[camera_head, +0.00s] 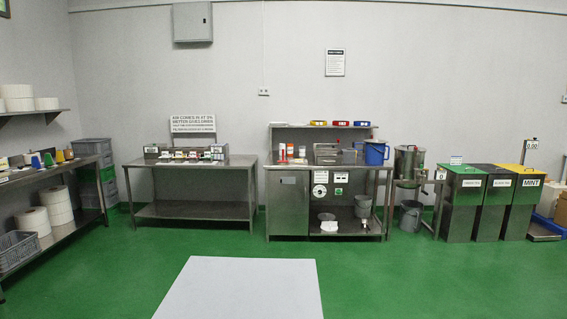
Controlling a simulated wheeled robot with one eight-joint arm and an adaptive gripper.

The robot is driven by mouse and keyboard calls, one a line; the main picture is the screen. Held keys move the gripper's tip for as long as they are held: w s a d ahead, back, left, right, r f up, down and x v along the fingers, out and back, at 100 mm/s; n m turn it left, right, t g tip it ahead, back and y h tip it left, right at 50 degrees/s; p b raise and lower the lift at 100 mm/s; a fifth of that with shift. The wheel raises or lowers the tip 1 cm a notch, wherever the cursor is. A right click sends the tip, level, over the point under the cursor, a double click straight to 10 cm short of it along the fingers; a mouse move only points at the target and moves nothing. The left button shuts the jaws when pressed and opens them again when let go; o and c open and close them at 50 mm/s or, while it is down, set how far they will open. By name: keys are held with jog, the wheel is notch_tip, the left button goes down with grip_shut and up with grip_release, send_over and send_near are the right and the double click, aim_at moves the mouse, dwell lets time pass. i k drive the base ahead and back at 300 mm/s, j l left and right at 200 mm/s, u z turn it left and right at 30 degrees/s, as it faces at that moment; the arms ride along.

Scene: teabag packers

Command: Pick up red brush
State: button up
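I cannot make out a red brush for certain at this distance. A small upright thing with a red-orange part (282,152) stands at the left end of the middle steel bench (287,167), too small to identify. Beside it are a few other slim upright items. My gripper is not in view.
A steel table (189,164) with small boxes stands left of the bench. Lidded bins (463,205) stand to the right. A rack (58,169) with rolls lines the left wall. Green floor (390,285) is open in front. A pale flat panel (240,290) fills the bottom middle.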

aim_at(285, 162)
jog(key=i+l+z, duration=0.25)
jog(key=i+l, duration=0.15)
jog(key=l, duration=0.25)
jog(key=i+l+z, duration=0.3)
jog(key=i+l, duration=0.15)
jog(key=i+l+u, duration=0.1)
jog(key=i, duration=0.3)
jog(key=i+l+u, duration=0.1)
jog(key=i, duration=0.35)
jog(key=i+l+u, duration=0.1)
jog(key=i, duration=0.3)
jog(key=i+l+u, duration=0.1)
jog(key=i+l, duration=0.15)
jog(key=i, duration=0.15)
jog(key=i+u, duration=0.2)
jog(key=i, duration=0.5)
jog(key=i+l+u, duration=0.15)
jog(key=i, duration=0.55)
jog(key=i+l+u, duration=0.2)
jog(key=i, duration=0.5)
jog(key=i+j+u, duration=0.1)
jog(key=i+u, duration=0.4)
jog(key=i, duration=1)
jog(key=i+j+z, duration=0.45)
jog(key=i, duration=0.2)
jog(key=i+j+z, duration=0.45)
jog(key=i, duration=0.2)
